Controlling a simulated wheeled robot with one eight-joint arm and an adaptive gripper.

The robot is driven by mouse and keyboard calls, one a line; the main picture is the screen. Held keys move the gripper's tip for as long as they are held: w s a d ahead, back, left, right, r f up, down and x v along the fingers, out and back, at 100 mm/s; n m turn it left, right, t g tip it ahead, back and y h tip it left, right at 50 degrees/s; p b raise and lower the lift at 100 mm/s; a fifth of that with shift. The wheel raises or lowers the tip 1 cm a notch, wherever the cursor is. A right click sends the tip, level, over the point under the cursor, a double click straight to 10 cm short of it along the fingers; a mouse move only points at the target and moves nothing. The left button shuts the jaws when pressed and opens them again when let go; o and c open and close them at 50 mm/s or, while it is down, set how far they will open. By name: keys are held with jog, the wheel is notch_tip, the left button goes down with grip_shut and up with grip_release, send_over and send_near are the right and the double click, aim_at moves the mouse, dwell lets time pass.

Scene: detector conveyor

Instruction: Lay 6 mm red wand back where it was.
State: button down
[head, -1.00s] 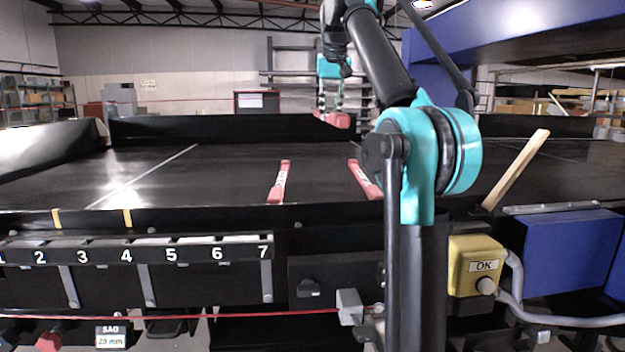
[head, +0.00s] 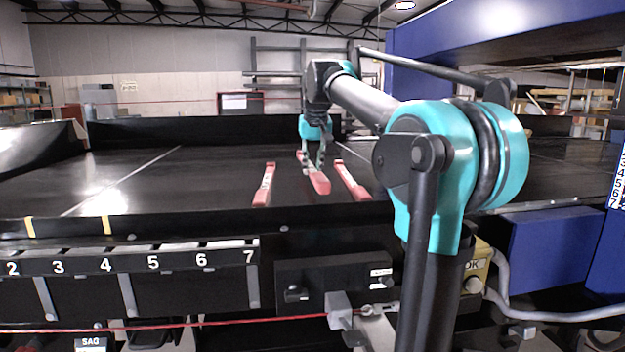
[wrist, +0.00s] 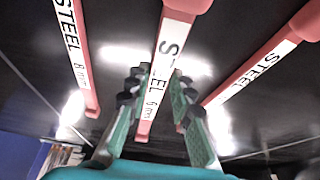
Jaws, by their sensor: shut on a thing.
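My gripper (head: 316,166) is shut on the 6 mm red wand (head: 319,183), which has red ends and a white label. In the wrist view the wand (wrist: 164,65) runs between the fingers (wrist: 158,92), its label partly hidden but "6 mm" readable. It is low over the black belt (head: 210,180), between two similar wands; I cannot tell if it touches the belt. The left wand (head: 264,184) and the right wand (head: 351,180) lie on the belt, apart from it. In the wrist view one neighbour (wrist: 76,50) reads "STEEL 8 mm" and the other (wrist: 258,70) "STEEL".
A black front rail (head: 180,222) edges the belt, with a numbered rack (head: 130,260) below it. A blue machine housing (head: 510,45) overhangs the right side. A yellow OK box (head: 478,268) is partly behind my arm. The belt's left part is clear.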

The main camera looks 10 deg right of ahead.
jog(key=shift+f, duration=2.15)
jog(key=c, duration=1.3)
grip_release()
jog(key=shift+r, duration=0.1)
jog(key=v, duration=1.2)
